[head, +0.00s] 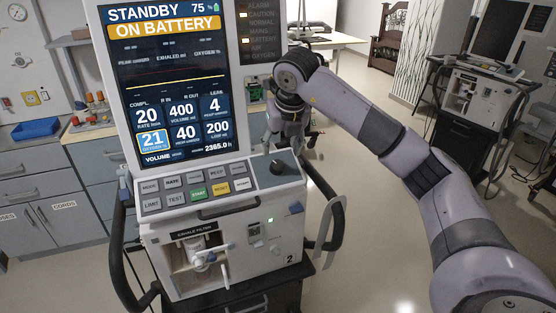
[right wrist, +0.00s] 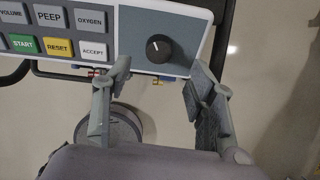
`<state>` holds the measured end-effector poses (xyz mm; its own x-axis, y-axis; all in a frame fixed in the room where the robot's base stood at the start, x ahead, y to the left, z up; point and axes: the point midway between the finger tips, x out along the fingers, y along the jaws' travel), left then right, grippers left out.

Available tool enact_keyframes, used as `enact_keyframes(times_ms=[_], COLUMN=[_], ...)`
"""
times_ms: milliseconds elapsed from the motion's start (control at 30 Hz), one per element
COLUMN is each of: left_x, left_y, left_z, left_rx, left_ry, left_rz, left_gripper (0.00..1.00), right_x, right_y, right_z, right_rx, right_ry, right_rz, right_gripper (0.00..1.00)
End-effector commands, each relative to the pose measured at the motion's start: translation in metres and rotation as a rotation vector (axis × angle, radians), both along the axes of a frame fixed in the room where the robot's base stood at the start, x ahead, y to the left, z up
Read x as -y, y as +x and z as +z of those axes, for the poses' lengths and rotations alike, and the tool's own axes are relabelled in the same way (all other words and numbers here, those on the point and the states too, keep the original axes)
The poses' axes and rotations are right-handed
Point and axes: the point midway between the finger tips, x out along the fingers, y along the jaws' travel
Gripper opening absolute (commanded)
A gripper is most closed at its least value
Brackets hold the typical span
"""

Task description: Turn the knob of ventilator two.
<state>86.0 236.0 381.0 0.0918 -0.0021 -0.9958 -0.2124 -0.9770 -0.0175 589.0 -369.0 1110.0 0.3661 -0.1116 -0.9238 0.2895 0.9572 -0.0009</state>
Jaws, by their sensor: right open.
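Ventilator two (head: 150,236), marked with a 2 on its lower front, stands in front of me in the head view. Its black knob (head: 278,167) sits on the dark right end of the sloped key panel. In the right wrist view the knob (right wrist: 159,48) is round with a pale pointer mark, ahead of my fingers. My right gripper (head: 287,132) is just behind the knob in the head view. In the right wrist view the right gripper (right wrist: 158,72) is open, its fingers on either side of the knob's line and apart from it. My left gripper is not in view.
The ventilator's tall screen (head: 170,85) reads STANDBY, ON BATTERY and rises left of my right arm. Side handles (head: 330,222) flank the ventilator. Another ventilator (head: 478,95) stands at the right. A counter with a blue tray (head: 36,128) is at the left. Open floor lies right of ventilator two.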

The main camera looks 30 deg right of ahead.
Motion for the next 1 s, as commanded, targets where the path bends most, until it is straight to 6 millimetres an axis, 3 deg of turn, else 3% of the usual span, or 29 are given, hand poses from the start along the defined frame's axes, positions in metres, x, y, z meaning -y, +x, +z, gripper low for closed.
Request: enact_keyframes(times_ms=[200,400,767,1000], left_x=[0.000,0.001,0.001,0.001], left_y=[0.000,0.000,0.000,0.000], left_z=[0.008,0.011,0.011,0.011], left_rx=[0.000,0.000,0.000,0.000], left_ry=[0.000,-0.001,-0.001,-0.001], left_rz=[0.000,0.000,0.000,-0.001], left_gripper=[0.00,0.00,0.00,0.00], right_x=[0.005,0.007,0.007,0.007], right_y=[0.015,0.024,0.026,0.026], right_z=[-0.040,-0.060,-0.066,-0.065], right_rx=[-0.004,0.000,0.000,0.000], right_ry=[0.001,0.002,0.001,0.001], right_rz=[0.001,0.001,0.002,0.002], right_gripper=[0.52,0.52,0.52,0.37])
